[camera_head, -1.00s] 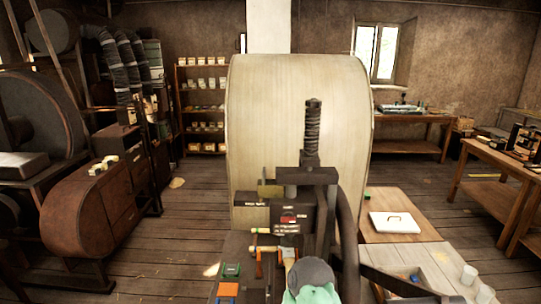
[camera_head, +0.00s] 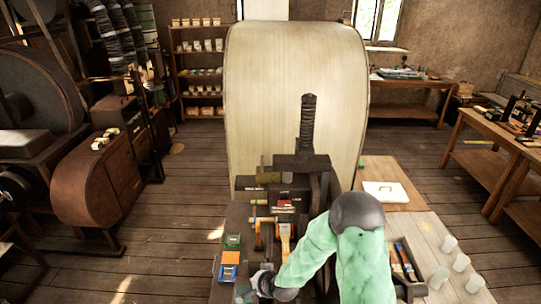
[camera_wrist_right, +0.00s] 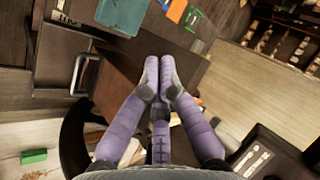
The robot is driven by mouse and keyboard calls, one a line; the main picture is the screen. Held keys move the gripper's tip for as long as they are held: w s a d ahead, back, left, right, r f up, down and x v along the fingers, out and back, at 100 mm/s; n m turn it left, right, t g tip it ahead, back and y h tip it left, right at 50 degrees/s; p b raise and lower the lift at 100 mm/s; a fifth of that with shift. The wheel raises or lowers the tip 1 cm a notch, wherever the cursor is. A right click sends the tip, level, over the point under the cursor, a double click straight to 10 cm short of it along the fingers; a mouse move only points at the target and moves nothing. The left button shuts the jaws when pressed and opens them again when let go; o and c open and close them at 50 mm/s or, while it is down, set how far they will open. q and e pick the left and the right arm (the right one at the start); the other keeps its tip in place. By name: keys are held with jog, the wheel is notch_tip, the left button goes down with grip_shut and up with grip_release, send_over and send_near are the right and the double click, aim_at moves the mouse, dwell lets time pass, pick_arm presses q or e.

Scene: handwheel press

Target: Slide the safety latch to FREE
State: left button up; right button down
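The press (camera_head: 300,165) stands mid-view in the head view, with an upright ribbed screw (camera_head: 308,120) and a dark block with a small red mark (camera_head: 286,194) on its front. I cannot tell which part is the safety latch or its position; labels are too small to read. My right arm crosses from the lower right in front of the press. My right gripper (camera_head: 263,284) is over the bench's near part, below the press block and apart from it. In the right wrist view its purple fingers (camera_wrist_right: 158,88) meet at the tips, with nothing visible between them. My left gripper is out of view.
Orange-handled tools (camera_head: 284,238) stand before the block. Green and blue-orange boxes (camera_head: 229,262) lie to the left on the bench. A tray with tools (camera_head: 404,262) and several pale cups (camera_head: 449,243) are to the right. A large pale drum (camera_head: 297,70) stands behind.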

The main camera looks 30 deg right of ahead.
jog(key=w+d+r+m+t+h, duration=0.1)
jog(key=w+d+r+m+t, duration=0.1)
jog(key=w+d+r, duration=0.4)
jog(key=m+t+h, duration=0.5)
jog(key=m+t, duration=0.1)
jog(key=m, duration=0.1)
send_near(281, 162)
jog(key=r, duration=0.2)
jog(key=shift+d+f, duration=0.15)
jog(key=shift+f, duration=0.1)
jog(key=shift+w+n, duration=0.1)
jog(key=shift+n, duration=0.2)
jog(key=p+x, duration=0.3)
jog(key=x, duration=0.6)
jog(key=shift+w+r, duration=0.15)
jog(key=shift+w, duration=0.15)
jog(key=shift+w+a+f+p, duration=0.25)
jog(key=shift+w+a+p, duration=0.55)
jog(key=shift+a, duration=0.4)
jog(key=shift+w+a+f, duration=0.2)
jog(key=shift+w+a, duration=0.05)
jog(key=shift+a, duration=0.1)
